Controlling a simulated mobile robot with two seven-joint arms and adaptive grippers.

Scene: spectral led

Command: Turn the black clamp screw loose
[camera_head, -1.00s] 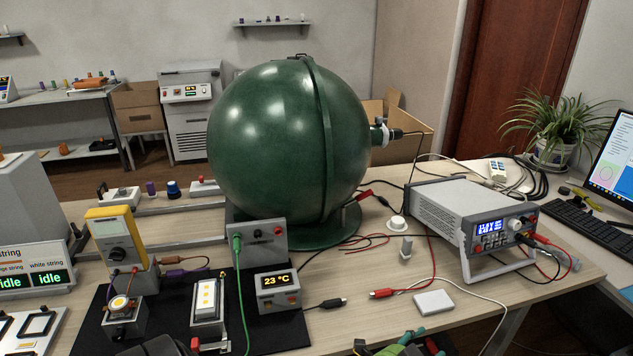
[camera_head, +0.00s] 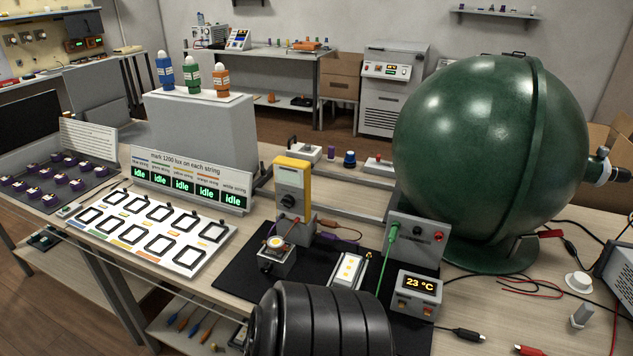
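A small dark knob (camera_head: 602,152) stands on top of the white port fitting (camera_head: 596,168) on the right side of the large green sphere (camera_head: 480,145). A black cylinder (camera_head: 621,174) sticks out to the right from the same fitting. I cannot tell for sure which of these dark parts is the black clamp screw. Neither gripper shows in the head view. A large black ribbed shape at the bottom centre seems to be part of my own arm and hides the front of the black mat.
A grey meter with a yellow top (camera_head: 292,185), a temperature box (camera_head: 417,293) and a grey panel box (camera_head: 418,238) with a green lead stand before the sphere. A white board of black frames (camera_head: 150,237) lies left. Loose leads lie at right.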

